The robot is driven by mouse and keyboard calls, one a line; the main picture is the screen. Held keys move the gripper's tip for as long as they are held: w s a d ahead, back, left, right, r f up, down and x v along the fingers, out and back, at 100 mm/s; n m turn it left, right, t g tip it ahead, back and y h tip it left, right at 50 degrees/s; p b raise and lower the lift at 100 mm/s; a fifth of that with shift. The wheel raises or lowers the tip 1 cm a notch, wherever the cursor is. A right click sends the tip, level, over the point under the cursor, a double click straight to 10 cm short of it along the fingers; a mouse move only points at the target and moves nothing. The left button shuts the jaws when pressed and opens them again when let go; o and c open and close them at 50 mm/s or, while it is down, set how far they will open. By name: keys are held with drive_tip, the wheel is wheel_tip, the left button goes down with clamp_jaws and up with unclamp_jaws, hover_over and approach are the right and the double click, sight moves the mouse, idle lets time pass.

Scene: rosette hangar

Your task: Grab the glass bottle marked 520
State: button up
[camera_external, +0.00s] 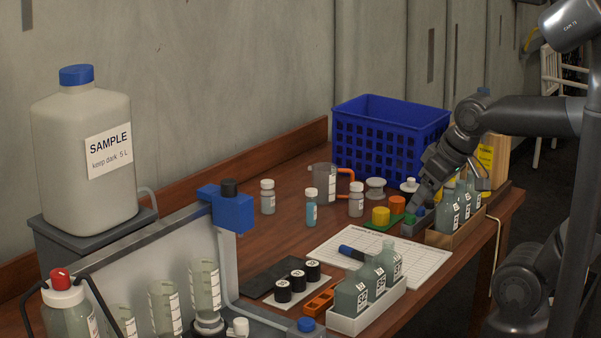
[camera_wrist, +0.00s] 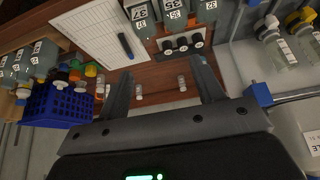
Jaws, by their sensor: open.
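Several grey-green glass bottles with white labels stand in two groups. One group (camera_external: 375,283) is in a white tray (camera_external: 368,317) at the front of the table; it also shows at the top of the wrist view (camera_wrist: 175,18). The other group (camera_external: 461,208) is in a wooden tray (camera_external: 450,240) at the right; it shows at the left of the wrist view (camera_wrist: 42,58). The labels are too small for me to tell which bottle reads 520. My gripper (camera_external: 449,190) is open and empty, close to the wooden tray in the external view; its spread fingers show in the wrist view (camera_wrist: 160,78).
A blue basket (camera_external: 388,134) stands at the back. Small vials (camera_external: 311,207), a white sheet (camera_external: 420,262) with a blue marker (camera_external: 352,253), and black-capped jars (camera_external: 298,282) crowd the table. A large sample jug (camera_external: 80,165) and a blue clamp (camera_external: 232,211) are at the left.

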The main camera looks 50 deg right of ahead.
drive_tip(key=w+a+r+n, duration=0.1)
drive_tip(key=w+a, duration=0.3)
drive_tip(key=w, duration=1)
drive_tip(key=w+a+r+n, duration=0.1)
drive_tip(key=w+a, duration=0.2)
drive_tip(key=w, duration=1.1)
drive_tip(key=shift+n+g+y, duration=0.5)
drive_tip(key=shift+g+y, duration=0.1)
drive_tip(key=w+a+f, duration=0.1)
drive_tip(key=w+f, duration=0.4)
drive_tip(key=w+a+f, duration=0.2)
drive_tip(key=w+f, duration=0.3)
drive_tip(key=w+a+f, duration=0.2)
drive_tip(key=w+f, duration=0.3)
drive_tip(key=f, duration=0.1)
drive_tip(key=shift+a, duration=0.25)
clamp_jaws()
